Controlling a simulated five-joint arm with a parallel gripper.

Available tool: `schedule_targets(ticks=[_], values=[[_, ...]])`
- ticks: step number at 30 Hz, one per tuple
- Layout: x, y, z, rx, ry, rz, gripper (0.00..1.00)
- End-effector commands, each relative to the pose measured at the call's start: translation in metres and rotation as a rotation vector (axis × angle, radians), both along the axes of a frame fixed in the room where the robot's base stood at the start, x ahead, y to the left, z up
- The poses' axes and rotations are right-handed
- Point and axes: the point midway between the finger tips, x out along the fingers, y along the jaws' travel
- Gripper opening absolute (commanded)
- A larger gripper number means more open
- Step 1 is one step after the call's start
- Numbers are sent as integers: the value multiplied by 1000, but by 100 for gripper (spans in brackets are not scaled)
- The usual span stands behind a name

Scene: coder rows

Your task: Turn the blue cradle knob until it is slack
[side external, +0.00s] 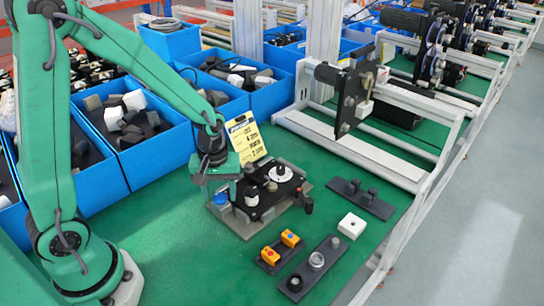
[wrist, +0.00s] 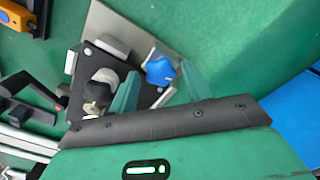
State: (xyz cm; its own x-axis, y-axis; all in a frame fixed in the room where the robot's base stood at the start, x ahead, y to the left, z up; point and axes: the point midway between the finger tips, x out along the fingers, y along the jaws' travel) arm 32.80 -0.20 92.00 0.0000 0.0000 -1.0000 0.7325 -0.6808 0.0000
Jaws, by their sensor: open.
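The blue cradle knob (wrist: 159,71) is a lobed knob at the edge of the cradle (wrist: 105,20). In the side view the knob (side external: 221,199) sits at the cradle's near left corner, just under my gripper (side external: 221,187). In the wrist view my gripper (wrist: 160,76) is open, with one green finger on each side of the knob. Visible gaps separate the fingers from the knob. The cradle (side external: 246,231) is a grey base on the green table, bearing a black plate with white and black round parts. I cannot tell the fingertips' exact height against the knob.
Blue bins (side external: 155,160) of parts stand behind and left. A yellow card (side external: 246,138) stands behind the cradle. An orange-yellow button box (side external: 281,247), a dark plate with knobs (side external: 316,266) and a white box (side external: 351,226) lie to the right. The green table's front left is clear.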

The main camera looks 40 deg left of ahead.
Motion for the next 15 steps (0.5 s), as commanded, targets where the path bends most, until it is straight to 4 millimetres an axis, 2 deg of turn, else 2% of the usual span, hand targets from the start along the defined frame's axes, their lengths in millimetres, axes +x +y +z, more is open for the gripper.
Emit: schedule_targets(ticks=[15], values=[[0,0,0,0,0,-386,48]])
